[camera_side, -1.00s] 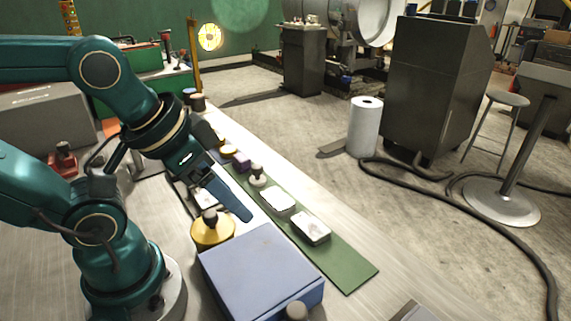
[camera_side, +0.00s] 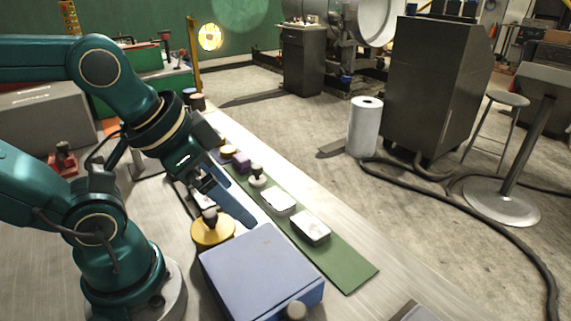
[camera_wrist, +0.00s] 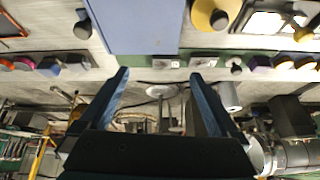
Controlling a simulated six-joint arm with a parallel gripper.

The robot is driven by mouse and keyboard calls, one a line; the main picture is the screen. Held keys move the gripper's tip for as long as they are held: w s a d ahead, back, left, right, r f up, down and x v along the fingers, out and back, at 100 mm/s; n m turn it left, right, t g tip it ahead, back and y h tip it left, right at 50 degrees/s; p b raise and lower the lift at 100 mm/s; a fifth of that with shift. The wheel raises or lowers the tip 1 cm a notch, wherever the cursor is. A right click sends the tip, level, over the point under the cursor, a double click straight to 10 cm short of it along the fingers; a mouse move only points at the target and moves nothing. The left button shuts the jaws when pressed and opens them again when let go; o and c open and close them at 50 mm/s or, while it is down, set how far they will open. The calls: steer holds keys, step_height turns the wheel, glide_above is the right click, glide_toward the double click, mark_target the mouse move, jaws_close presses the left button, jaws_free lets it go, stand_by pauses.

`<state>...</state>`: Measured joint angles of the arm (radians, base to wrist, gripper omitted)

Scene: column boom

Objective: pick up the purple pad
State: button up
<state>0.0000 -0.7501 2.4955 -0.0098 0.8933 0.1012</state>
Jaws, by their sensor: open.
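A small purple pad (camera_side: 241,163) with a dark top sits on the green strip (camera_side: 345,270) in the side view, between a yellow piece (camera_side: 228,151) and a pale piece with a grey knob (camera_side: 257,177). In the wrist view a purple piece (camera_wrist: 262,62) shows right of the fingers, in the same row. My gripper (camera_side: 230,200) is open and empty, above the bench beside the strip. In the wrist view its two blue fingers (camera_wrist: 160,76) stand apart with nothing between them.
Two white pads, one (camera_side: 279,201) and another (camera_side: 311,227), lie along the strip. A blue box (camera_side: 255,270) and a yellow disc with a dark knob (camera_side: 212,232) stand on the bench near my gripper. A paper roll (camera_side: 364,128) stands beyond the bench.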

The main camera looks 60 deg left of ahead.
steer(key=w+a+r+m, duration=0.2)
steer(key=w+r, duration=0.1)
steer(key=w, duration=0.3)
steer(key=w+a+r+m, duration=0.2)
steer(key=w, duration=0.4)
steer(key=n, duration=0.3)
glide_above(242, 157)
steer(key=w+d, duration=0.1)
steer(key=d, duration=0.2)
step_height(242, 157, down, 11)
steer(key=s+a+f, duration=0.1)
steer(key=a+f+n+g, duration=0.1)
steer(key=f, duration=0.1)
steer(key=s+a+f+n, duration=0.1)
steer(key=shift+s+f, duration=0.25)
steer(key=shift+s, duration=0.1)
steer(key=shift+a+f, duration=0.15)
steer(key=shift+x, duration=2.35)
